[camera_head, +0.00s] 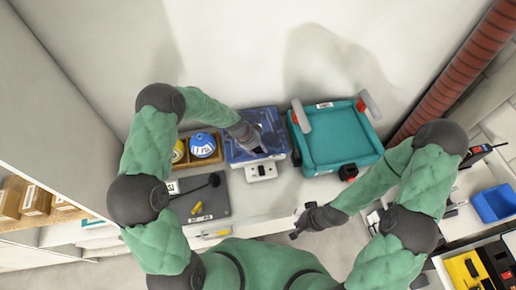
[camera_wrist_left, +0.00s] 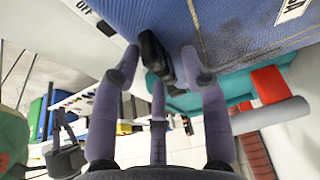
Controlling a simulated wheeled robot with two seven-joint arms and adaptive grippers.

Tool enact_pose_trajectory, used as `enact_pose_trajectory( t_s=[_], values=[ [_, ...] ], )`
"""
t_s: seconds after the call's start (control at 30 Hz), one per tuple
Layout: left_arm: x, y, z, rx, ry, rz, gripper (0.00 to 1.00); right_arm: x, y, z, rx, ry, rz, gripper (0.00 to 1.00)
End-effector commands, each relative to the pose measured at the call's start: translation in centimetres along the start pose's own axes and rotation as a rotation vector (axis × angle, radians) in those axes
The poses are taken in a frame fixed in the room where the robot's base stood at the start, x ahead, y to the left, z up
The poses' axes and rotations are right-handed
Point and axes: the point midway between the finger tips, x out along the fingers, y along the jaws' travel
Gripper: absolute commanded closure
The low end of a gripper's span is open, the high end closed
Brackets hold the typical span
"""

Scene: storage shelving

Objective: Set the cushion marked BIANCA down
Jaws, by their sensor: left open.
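I cannot read the name BIANCA anywhere. A blue, flat-looking item (camera_head: 240,150) lies at the back of the bench, and I cannot tell whether it is the cushion. In the left wrist view its blue surface (camera_wrist_left: 225,25) fills the top, with a white label cut off at the edge. My left gripper (camera_head: 264,150) is at the right part of the blue item. In the left wrist view its fingers (camera_wrist_left: 160,62) are spread, close to the blue surface and a black part, and hold nothing I can make out. My right gripper (camera_head: 302,222) is over the bench's front edge, its jaws too small to judge.
A teal tray-like item (camera_head: 335,135) with red and grey parts stands right of the blue item. A white switch box (camera_head: 262,171) is in front. A wooden box (camera_head: 183,158) with yellow and blue round things and a dark mat (camera_head: 217,205) are at left. A blue bin (camera_head: 495,203) is far right.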

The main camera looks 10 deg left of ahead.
Motion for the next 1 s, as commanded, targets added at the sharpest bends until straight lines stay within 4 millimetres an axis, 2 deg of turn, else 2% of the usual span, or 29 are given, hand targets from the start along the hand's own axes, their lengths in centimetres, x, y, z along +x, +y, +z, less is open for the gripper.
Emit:
enact_pose_trajectory(
  t_s=[0.17, 0.23, 0.7, 0.9, 1.0],
  values=[
    [-0.3, 0.1, -0.1, 0.0, -0.001, 0.002, 0.55, -0.5, -0.2, 0.0, 0.0, 0.0, 0.0, 1.0],
    [-1.1, -0.1, -0.1, 0.0, 0.0, -0.001, 0.55, -0.4, -0.1, 0.0, 0.0, 0.0, 0.0, 1.0],
    [-9.7, 0.0, -0.1, 0.0, 0.0, -0.001, 0.55, -0.5, -0.2, 0.0, 0.0, 0.0, 0.0, 1.0],
    [-11.8, 0.0, -0.1, 0.0, 0.0, 0.0, 0.55, -0.5, -0.2, 0.0, 0.0, 0.0, 0.0, 1.0],
    [-11.8, 0.3, 0.1, -0.013, -0.002, 0.004, 0.55, -0.5, -0.2, 0.0, 0.0, 0.0, 0.0, 1.0]
  ],
)
